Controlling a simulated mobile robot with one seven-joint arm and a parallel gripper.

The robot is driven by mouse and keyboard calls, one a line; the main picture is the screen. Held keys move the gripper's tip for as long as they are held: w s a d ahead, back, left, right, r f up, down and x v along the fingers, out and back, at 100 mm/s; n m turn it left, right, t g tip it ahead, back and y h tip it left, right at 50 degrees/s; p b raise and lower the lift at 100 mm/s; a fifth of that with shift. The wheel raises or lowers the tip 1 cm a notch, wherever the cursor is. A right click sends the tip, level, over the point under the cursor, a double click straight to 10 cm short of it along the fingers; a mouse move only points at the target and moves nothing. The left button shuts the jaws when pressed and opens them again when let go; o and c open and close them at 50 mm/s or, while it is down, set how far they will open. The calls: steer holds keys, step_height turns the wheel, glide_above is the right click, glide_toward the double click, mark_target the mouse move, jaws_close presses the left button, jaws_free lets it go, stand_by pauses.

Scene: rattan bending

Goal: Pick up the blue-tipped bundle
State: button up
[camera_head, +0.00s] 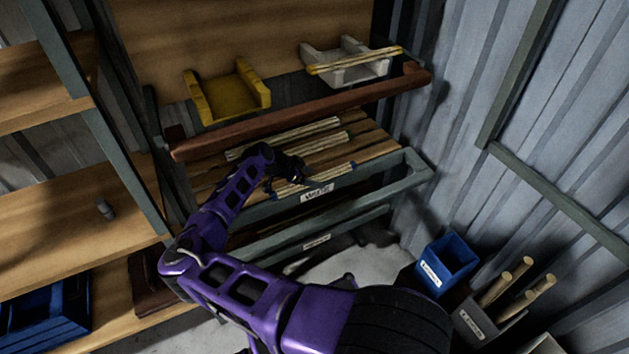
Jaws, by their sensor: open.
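The blue-tipped bundle (325,174) is a set of thin pale sticks with blue at its ends. It lies along the front of a slatted wooden shelf, just behind a labelled grey-green rail. My gripper (287,176) is a small dark shape at the end of my purple arm, at the left part of this bundle. It is open. The gripper covers part of the bundle, and I cannot tell whether the fingers touch it or stand around it.
Other pale bundles (290,137) lie behind on the same slats. Above are a reddish-brown bar (300,112), a yellow cradle (226,92) and a white cradle (345,72) holding sticks. A blue bin (447,262) stands on the floor at right.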

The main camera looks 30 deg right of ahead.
jaws_close()
steer(key=shift+r, duration=0.1)
stand_by(0.3)
